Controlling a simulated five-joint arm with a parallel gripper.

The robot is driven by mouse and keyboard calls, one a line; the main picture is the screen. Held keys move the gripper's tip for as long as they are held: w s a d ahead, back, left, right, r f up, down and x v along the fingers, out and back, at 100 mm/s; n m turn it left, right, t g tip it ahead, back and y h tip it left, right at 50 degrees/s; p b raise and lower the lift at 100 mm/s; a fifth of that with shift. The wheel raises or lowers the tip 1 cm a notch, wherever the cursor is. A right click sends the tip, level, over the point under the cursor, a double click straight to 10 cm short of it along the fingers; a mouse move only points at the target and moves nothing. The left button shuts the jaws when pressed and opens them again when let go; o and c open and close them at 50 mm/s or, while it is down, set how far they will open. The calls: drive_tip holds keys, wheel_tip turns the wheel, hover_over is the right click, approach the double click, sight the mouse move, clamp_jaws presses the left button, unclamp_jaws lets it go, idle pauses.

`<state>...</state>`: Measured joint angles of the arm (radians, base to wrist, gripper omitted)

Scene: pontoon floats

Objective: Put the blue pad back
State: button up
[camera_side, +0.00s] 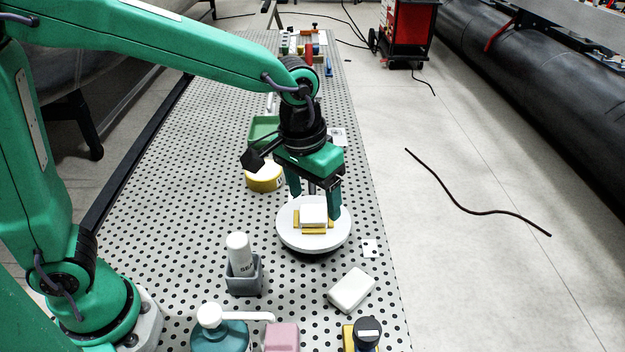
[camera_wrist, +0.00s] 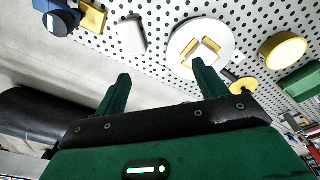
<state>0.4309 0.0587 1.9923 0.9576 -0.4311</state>
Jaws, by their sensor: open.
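I cannot make out a blue pad with certainty in either view. A white block (camera_side: 313,214) sits between yellow corner brackets (camera_side: 314,230) on a round white disc (camera_side: 287,234). The disc (camera_wrist: 179,43) and brackets (camera_wrist: 202,51) also show in the wrist view. My gripper (camera_side: 315,206) is open, pointing down over the disc in the side view. In the wrist view my gripper's fingers (camera_wrist: 160,70) are apart, with nothing visible between them. A second white block (camera_side: 351,290) lies on the perforated table nearer the side camera; it also shows in the wrist view (camera_wrist: 131,36).
A yellow tin (camera_side: 264,179) and green tray (camera_side: 263,131) stand behind the disc. The table's right edge is close.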

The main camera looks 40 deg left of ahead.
drive_tip(key=s+a+r+t, duration=0.2)
drive_tip(key=s+a, duration=0.4)
drive_tip(key=a, duration=0.2)
drive_tip(key=s+a+r+t, duration=0.2)
drive_tip(key=s+a+r, duration=0.1)
drive_tip(key=s+a, duration=0.4)
drive_tip(key=shift+a+y, duration=0.3)
drive_tip(key=shift+a, duration=0.35)
